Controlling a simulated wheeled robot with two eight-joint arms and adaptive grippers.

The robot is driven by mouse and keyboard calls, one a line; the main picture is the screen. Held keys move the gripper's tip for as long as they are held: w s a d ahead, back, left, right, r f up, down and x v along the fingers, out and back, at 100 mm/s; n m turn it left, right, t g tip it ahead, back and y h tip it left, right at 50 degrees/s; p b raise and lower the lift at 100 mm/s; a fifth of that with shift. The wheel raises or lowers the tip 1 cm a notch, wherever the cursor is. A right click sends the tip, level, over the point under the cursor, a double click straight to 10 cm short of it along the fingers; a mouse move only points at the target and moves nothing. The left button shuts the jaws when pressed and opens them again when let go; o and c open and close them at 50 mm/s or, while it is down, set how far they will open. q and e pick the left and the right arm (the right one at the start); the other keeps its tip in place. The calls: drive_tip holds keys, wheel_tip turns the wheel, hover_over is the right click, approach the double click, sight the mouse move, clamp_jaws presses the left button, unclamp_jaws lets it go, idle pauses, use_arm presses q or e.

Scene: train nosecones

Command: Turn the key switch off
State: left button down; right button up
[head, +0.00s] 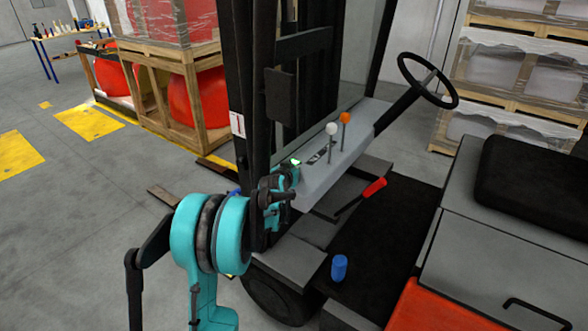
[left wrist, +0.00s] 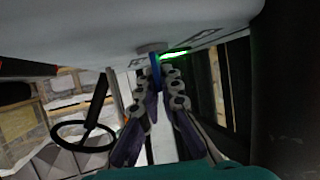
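The blue key (left wrist: 155,71) of the key switch sits under the edge of the grey forklift dashboard (head: 345,148), seen in the left wrist view. A green light (left wrist: 174,54) glows right beside it; it also shows in the head view (head: 295,162). My left gripper (head: 284,184) is at the dashboard's near left end. In the left wrist view its fingertips (left wrist: 157,76) are on either side of the key and look closed on it. In the head view my gripper hides the key. My right gripper is in neither view.
The black mast (head: 252,100) stands close behind my left gripper. Levers with a white knob (head: 331,128) and an orange knob (head: 344,118) rise from the dashboard. The steering wheel (head: 428,80) is farther right. A blue cylinder (head: 339,268) stands on the forklift floor.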

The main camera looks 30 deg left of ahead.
use_arm(q)
drive_tip(key=n+g+y, duration=0.2)
drive_tip(key=n+y, duration=0.2)
drive_tip(key=shift+d, duration=0.15)
drive_tip(key=n+g+y, duration=0.2)
drive_tip(key=n+y, duration=0.1)
drive_tip(key=shift+g+p, duration=0.3)
drive_tip(key=shift+g, duration=0.1)
drive_tip(key=n+g+y+p, duration=0.1)
drive_tip(key=n+g+y, duration=0.1)
drive_tip(key=n+g, duration=0.2)
drive_tip(key=shift+n, duration=0.3)
drive_tip(key=shift+n+g+y+p, duration=0.3)
drive_tip(key=shift+n+g, duration=0.8)
drive_tip(key=shift+g, duration=0.4)
drive_tip(key=shift+f, duration=0.1)
drive_tip(key=c, duration=1.7)
unclamp_jaws()
